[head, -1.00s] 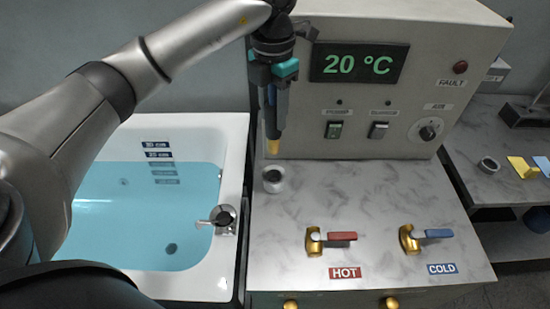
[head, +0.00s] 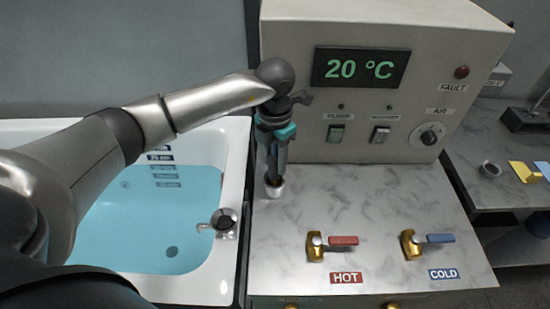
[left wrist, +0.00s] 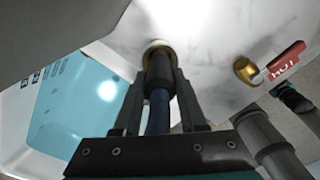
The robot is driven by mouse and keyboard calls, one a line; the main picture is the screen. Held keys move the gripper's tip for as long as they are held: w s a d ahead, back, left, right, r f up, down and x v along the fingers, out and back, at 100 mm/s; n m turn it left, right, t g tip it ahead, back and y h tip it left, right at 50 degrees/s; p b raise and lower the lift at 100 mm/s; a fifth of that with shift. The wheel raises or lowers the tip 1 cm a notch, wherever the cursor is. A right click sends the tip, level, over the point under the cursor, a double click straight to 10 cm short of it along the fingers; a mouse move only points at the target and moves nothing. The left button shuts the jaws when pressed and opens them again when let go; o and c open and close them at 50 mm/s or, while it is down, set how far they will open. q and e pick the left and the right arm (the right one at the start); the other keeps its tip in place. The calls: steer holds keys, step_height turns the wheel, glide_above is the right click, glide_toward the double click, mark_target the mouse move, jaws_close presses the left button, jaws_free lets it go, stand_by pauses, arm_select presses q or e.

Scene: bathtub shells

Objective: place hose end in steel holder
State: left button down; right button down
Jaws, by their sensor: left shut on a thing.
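My left gripper (head: 272,165) points down at the back left of the marble counter, shut on the hose end (left wrist: 160,72). The steel holder (head: 274,190) is a small light cup on the counter, directly below the gripper. The hose end's yellow tip is hidden in the head view, and its lower end meets the holder's opening. The wrist view shows a brass-coloured ring around the dark hose end; I cannot tell how deep it sits. My right gripper is not in the head view; a dark part with teal at the wrist view's right edge may be it.
The control box (head: 300,110) with its 20 °C display stands close behind the gripper. The bathtub (head: 237,150) with blue water is to the left. The red hot lever (head: 343,240) and blue cold lever (head: 440,238) are at the counter's front. The counter between is clear.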

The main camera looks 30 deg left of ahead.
arm_select(q)
steer(key=shift+f, duration=0.2)
steer(key=shift+c, duration=2.3)
jaws_free()
steer(key=shift+r, duration=0.15)
steer(key=shift+r, duration=0.35)
step_height(320, 180, up, 12)
steer(key=shift+f, duration=0.25)
steer(key=shift+s+f, duration=0.1)
